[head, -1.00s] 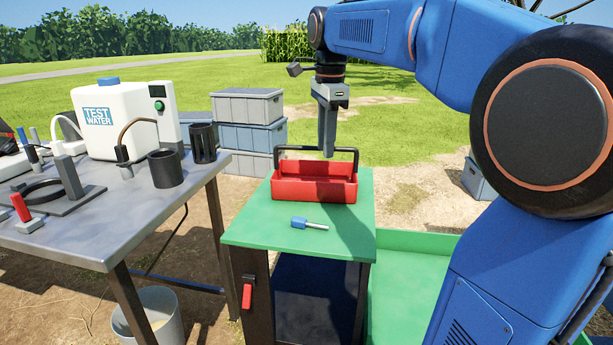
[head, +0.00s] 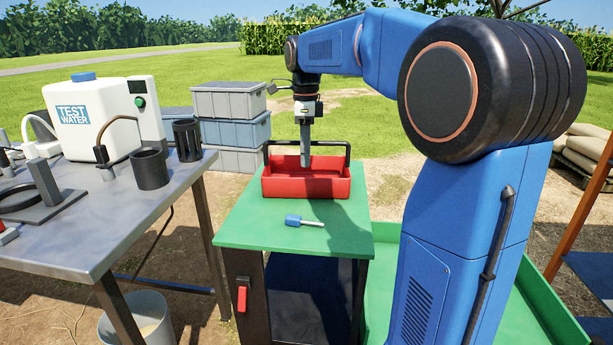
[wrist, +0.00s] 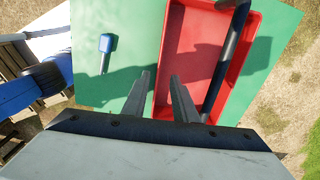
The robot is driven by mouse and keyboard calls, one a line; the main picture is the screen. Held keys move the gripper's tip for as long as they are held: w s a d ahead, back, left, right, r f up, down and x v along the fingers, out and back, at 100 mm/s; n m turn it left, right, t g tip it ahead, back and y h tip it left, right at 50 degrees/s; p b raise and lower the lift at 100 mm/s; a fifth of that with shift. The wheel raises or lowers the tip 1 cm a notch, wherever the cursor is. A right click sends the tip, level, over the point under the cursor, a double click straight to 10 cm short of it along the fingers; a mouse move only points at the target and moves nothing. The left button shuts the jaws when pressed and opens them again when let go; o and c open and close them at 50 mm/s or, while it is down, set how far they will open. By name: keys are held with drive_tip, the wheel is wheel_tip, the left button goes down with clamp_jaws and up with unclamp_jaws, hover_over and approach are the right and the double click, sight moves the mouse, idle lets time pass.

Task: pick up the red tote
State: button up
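The red tote (head: 330,187) sits upright on a green-topped stand, its black bar handle (head: 335,144) raised. It fills the right middle of the wrist view (wrist: 190,50). My gripper (head: 305,163) points down over the tote in the head view, its fingers crossing in front of the handle. In the wrist view the two fingers (wrist: 160,74) are apart with nothing between them. The handle (wrist: 232,45) runs to the right of both fingers there, outside the gap. The left finger shows over green, the right one over the tote's interior.
A blue-handled tool (head: 303,221) lies on the green stand top (head: 245,228) in front of the tote. A metal table (head: 110,215) with a water tester (head: 105,120) and black cups stands at left. Stacked grey crates (head: 232,103) stand behind.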

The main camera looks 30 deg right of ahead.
sight(306, 179)
drive_tip(key=shift+s+f, duration=0.15)
drive_tip(key=shift+f, duration=3.8)
clamp_jaws()
